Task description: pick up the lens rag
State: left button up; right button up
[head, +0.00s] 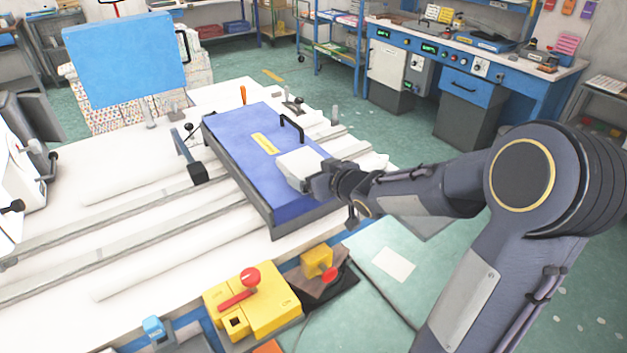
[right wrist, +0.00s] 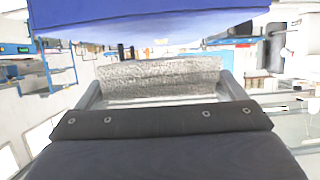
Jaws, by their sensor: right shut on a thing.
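The lens rag (right wrist: 160,78) shows in the right wrist view as a grey, rough-textured piece between my two fingers. In the head view a pale, flat-sided piece (head: 298,166) sits at the end of my right gripper (head: 318,178), over the right part of the blue case (head: 245,150). My right gripper is shut on the rag. I cannot tell whether the rag touches the lid or is just above it. The blue case also fills the top of the right wrist view (right wrist: 150,12). My left gripper is not in view.
The case has a black handle (head: 292,126) and lies on a white table (head: 130,145) with long rails. A yellow control box with a red knob (head: 250,300) stands at the near edge. A blue panel (head: 125,58) stands at the back left. The table's left part is mostly clear.

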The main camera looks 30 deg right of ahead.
jog(key=w+r+p+v, duration=0.1)
jog(key=r+p+v, duration=0.2)
jog(key=p+v, duration=0.4)
jog(key=v, duration=0.9)
jog(key=shift+p, duration=0.3)
